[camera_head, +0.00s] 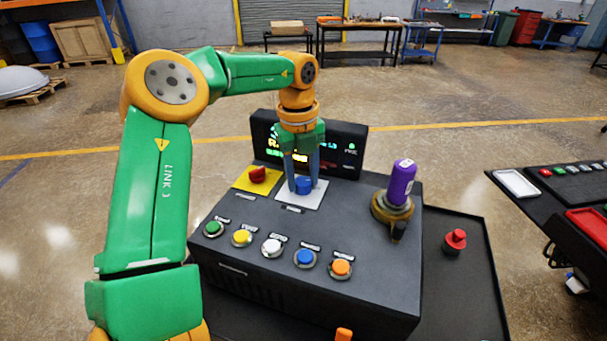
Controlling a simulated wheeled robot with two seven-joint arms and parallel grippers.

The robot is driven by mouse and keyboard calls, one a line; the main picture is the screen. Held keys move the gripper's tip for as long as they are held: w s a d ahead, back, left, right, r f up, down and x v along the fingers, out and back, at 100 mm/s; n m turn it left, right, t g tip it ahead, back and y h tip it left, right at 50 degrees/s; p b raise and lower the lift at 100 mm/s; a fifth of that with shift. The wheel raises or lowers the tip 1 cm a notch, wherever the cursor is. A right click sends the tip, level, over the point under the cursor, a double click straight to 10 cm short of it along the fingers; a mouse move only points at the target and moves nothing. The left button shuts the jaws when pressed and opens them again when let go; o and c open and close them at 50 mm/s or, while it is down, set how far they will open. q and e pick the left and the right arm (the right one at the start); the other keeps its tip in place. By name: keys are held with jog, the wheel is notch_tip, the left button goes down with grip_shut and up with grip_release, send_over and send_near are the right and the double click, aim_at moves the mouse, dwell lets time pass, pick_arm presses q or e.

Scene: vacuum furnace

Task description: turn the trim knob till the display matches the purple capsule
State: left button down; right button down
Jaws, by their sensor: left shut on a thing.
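A blue knob (304,186) stands on a white plate (318,196) on top of the dark console. My left gripper (303,182) points down over it, its two fingers shut on the knob from both sides. The black display (342,150) stands at the back of the console. My gripper and wrist hide much of its middle, and the lit yellow and blue characters are too small to read. The purple capsule (402,182) stands upright in a brass-coloured round holder (391,207) at the console's right. My right gripper is not in view.
A red knob (257,174) on a yellow plate sits left of the blue one. Green, yellow, white, blue and orange buttons (272,247) line the console's front. A red-topped piece (455,240) stands on the dark table at the right. Another table (540,203) stands farther right.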

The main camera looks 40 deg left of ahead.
aim_at(299, 181)
pick_arm(q)
jog(key=shift+w+r, duration=0.1)
dwell(0.3)
jog(key=c, duration=0.5)
grip_release()
jog(key=shift+a, duration=0.1)
jog(key=shift+o, duration=0.6)
jog(key=shift+a, duration=0.15)
notch_tip(299, 181, up, 7)
jog(key=shift+f, duration=0.1)
jog(key=shift+s+a, duration=0.15)
jog(key=shift+s, duration=0.05)
